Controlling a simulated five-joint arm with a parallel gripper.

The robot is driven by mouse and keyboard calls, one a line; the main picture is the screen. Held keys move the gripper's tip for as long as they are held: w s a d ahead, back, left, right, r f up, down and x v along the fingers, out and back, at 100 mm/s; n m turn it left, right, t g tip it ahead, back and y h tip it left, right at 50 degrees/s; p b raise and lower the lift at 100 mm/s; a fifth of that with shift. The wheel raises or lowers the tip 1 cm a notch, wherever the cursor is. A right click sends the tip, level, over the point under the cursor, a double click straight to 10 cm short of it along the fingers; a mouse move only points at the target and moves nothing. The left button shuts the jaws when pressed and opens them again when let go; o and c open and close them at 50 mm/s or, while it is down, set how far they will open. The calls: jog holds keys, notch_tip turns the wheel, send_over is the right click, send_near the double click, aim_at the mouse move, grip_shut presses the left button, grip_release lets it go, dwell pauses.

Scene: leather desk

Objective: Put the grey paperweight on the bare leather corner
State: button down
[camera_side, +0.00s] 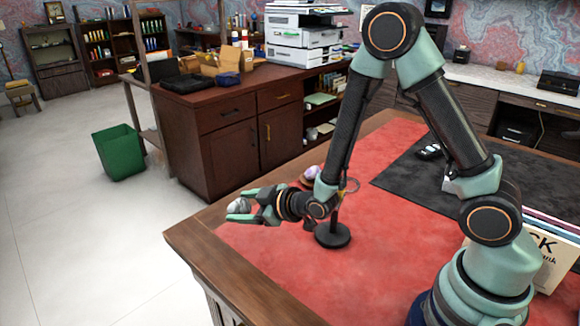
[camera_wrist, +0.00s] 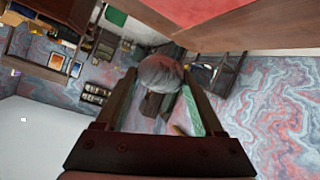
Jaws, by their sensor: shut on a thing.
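My gripper (camera_side: 238,212) is shut on the grey paperweight (camera_side: 239,205), a rounded stone-like lump. It is held above the desk near the left edge of the red leather top (camera_side: 270,265). In the wrist view the paperweight (camera_wrist: 160,74) sits between the two fingers of my gripper (camera_wrist: 162,82), with no desk surface directly behind it. The bare red leather near the front left corner shows in the side view, below and to the right of my gripper.
A black stand with a round base (camera_side: 332,235) is just right of my gripper. A purple and white object (camera_side: 312,173) lies behind it. The front left leather is clear.

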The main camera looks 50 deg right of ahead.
aim_at(248, 242)
jog(key=shift+f, duration=3.6)
jog(key=shift+f, duration=0.15)
grip_release()
jog(key=shift+f, duration=0.1)
